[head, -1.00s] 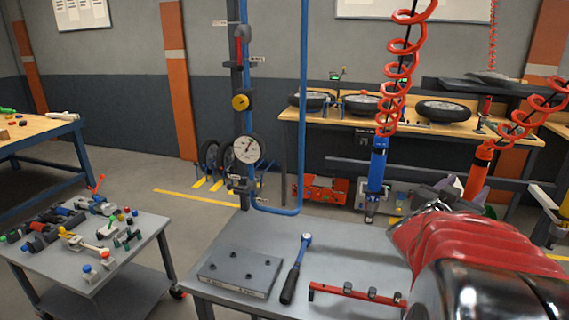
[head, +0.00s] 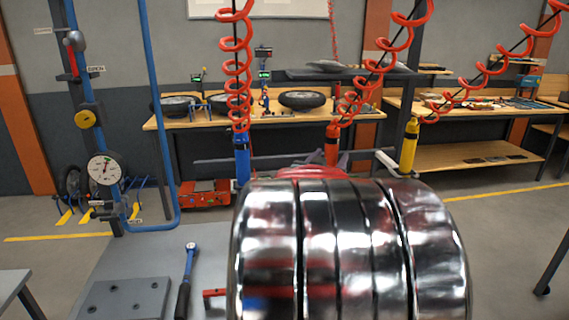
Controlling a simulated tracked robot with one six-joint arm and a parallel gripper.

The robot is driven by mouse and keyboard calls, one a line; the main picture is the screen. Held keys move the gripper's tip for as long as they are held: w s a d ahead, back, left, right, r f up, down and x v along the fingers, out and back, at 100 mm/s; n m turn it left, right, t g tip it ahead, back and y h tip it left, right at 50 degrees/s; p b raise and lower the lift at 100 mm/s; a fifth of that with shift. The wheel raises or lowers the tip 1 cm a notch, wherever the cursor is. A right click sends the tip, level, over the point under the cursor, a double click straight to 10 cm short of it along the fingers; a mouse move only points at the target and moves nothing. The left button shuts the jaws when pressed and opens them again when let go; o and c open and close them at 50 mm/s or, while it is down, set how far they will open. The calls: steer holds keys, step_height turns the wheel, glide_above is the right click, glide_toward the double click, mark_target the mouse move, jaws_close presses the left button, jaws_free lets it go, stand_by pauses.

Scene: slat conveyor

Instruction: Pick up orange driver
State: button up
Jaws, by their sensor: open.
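The orange driver (head: 332,146) hangs upright from a red coiled hose, right of the middle in the head view. Its upper body shows; its lower end is hidden behind my shiny arm. The blue driver (head: 242,160) hangs to its left and the yellow driver (head: 409,146) to its right. My arm's chrome and red links fill the lower middle of the picture.
A grey table with a dark plate (head: 125,299) and a blue-tipped wrench (head: 187,280) is at the lower left. A blue pipe frame with a gauge (head: 104,169) stands at left. Workbenches with wheels (head: 303,99) line the back. Floor at right is open.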

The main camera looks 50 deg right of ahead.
steer(key=shift+w+d, duration=0.1)
steer(key=shift+d, duration=0.4)
steer(key=shift+c, duration=0.5)
steer(key=shift+r, duration=0.1)
jaws_close()
